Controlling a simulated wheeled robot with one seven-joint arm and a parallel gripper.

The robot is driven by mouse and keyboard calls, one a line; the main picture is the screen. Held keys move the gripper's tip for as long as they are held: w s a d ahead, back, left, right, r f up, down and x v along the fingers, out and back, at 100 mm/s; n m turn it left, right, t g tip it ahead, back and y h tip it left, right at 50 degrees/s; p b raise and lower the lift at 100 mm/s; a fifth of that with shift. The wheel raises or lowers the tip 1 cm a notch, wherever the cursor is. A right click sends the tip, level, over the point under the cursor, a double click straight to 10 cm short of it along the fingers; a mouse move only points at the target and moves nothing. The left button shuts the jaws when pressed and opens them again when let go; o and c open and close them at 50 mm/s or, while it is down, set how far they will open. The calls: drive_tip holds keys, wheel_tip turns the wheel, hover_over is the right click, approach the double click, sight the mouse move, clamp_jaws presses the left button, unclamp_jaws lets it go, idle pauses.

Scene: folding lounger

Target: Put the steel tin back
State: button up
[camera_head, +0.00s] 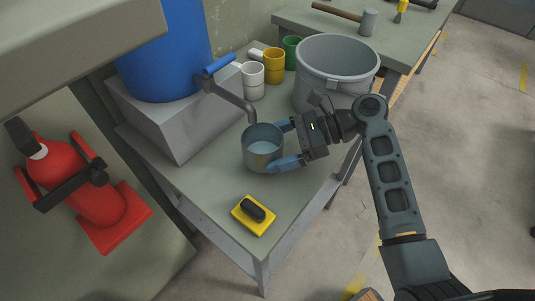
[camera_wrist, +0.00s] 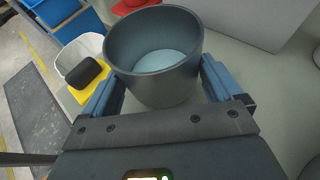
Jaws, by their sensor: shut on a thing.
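The steel tin (camera_head: 262,155) is a grey, open-topped round can, upright at the middle of the bench under the tip of a metal spout (camera_head: 238,100). Its inside shows a pale blue surface, perhaps water, in the wrist view (camera_wrist: 165,62). My gripper (camera_head: 284,146) comes from the right, with its blue fingers shut on opposite sides of the tin. In the wrist view the fingers flank the tin left and right. I cannot tell whether the tin's base touches the bench.
A blue barrel (camera_head: 165,55) stands on a grey block (camera_head: 165,120). White (camera_head: 252,78), yellow (camera_head: 273,65) and green mugs (camera_head: 290,52) stand behind, near a grey bucket (camera_head: 335,75). A yellow sponge with a black top (camera_head: 250,216) lies at the front. A red extinguisher (camera_head: 75,180) is left.

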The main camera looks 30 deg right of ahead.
drive_tip(key=shift+w+a, duration=0.4)
drive_tip(key=shift+a, duration=0.4)
drive_tip(key=shift+f, duration=1.8)
drive_tip(key=o, duration=0.9)
drive_tip(key=v, duration=1.2)
drive_tip(key=shift+r, duration=0.1)
